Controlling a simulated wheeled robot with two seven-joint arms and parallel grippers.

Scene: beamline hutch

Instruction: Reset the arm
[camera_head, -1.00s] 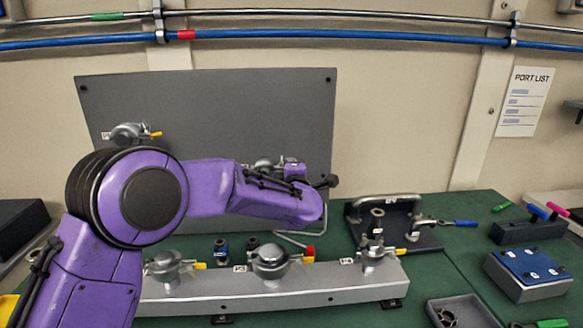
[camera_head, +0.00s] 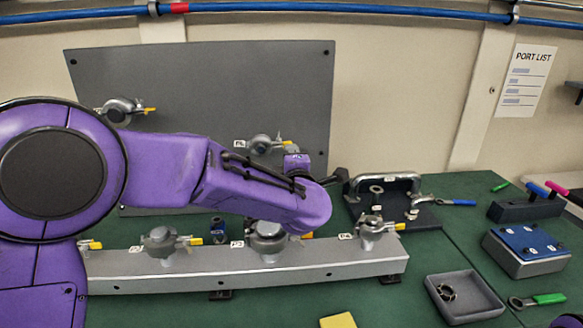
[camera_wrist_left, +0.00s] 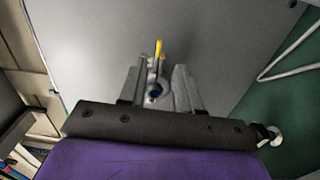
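My left arm reaches in from the left in the head view, and its wrist hides the fingers there. In the left wrist view my left gripper (camera_wrist_left: 159,84) is open, with two grey fingers apart. A metal fitting with a yellow lever (camera_wrist_left: 159,48) shows between and beyond the fingers; I cannot tell if they touch it. The grey upright panel (camera_head: 210,75) carries two clamped ports, one at upper left (camera_head: 121,110) and one near my wrist (camera_head: 262,145). My right gripper is not in view.
A silver rail (camera_head: 330,265) with several clamped ports crosses the green bench below my forearm. A black tool board (camera_head: 420,217), a blue-topped block (camera_head: 527,250) and a grey tray (camera_head: 463,300) lie to the right. A yellow item (camera_head: 338,321) is at the front edge.

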